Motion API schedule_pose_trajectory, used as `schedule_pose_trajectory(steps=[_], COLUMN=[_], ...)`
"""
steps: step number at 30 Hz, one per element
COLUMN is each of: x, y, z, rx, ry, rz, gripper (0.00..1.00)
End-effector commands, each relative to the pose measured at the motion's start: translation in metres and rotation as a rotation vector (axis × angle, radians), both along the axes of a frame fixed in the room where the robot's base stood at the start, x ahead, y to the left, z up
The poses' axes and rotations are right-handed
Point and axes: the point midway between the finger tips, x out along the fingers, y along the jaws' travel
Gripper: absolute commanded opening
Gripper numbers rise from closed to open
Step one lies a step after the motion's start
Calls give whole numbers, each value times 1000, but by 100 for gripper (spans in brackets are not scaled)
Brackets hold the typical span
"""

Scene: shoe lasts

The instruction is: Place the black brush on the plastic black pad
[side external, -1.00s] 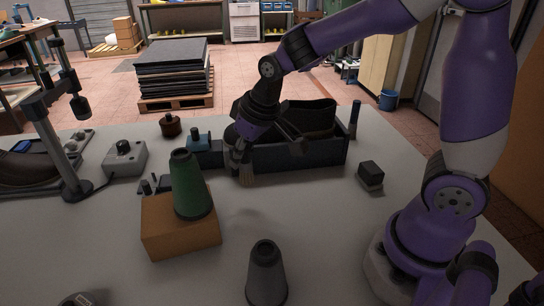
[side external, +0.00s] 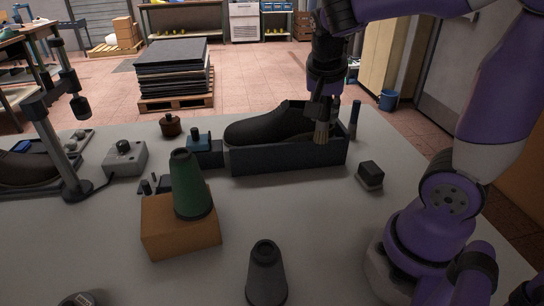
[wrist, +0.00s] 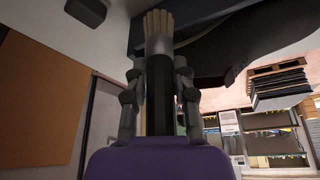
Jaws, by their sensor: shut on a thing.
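My gripper (side external: 320,98) is shut on a brush, pointing down at the right end of the dark tray. The brush shows pale bristles (side external: 321,133) pointing down. In the wrist view my gripper (wrist: 159,72) has its fingers on either side of the black handle, with a metal ferrule and tan bristles (wrist: 158,22) beyond. The bristles overlap the tray in the picture; whether they touch anything I cannot tell. A small block (side external: 370,173) with a black top and pale base sits right of the tray. I cannot clearly identify the plastic black pad.
The dark tray (side external: 285,160) holds a dark shoe (side external: 265,129). A blue-topped clamp (side external: 200,142) stands left of it. A green cone (side external: 188,185) stands on an orange-brown box (side external: 180,230). A grey cone (side external: 265,270) stands in front.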

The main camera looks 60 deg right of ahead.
Motion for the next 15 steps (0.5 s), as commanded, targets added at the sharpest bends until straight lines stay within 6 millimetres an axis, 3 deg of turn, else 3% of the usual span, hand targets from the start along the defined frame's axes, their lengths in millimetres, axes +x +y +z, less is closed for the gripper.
schedule_pose_trajectory(steps=[1,3,6,11,15], x=[-17,-41,-72,-103,-111], y=[-20,-41,-60,-73,-75], z=[2,4,7,8,-12], rx=[-1,-1,-3,-5,-7], ry=[0,0,0,4,9], rz=[-166,-380,-638,-885,-943], gripper=[0,0,0,0,0])
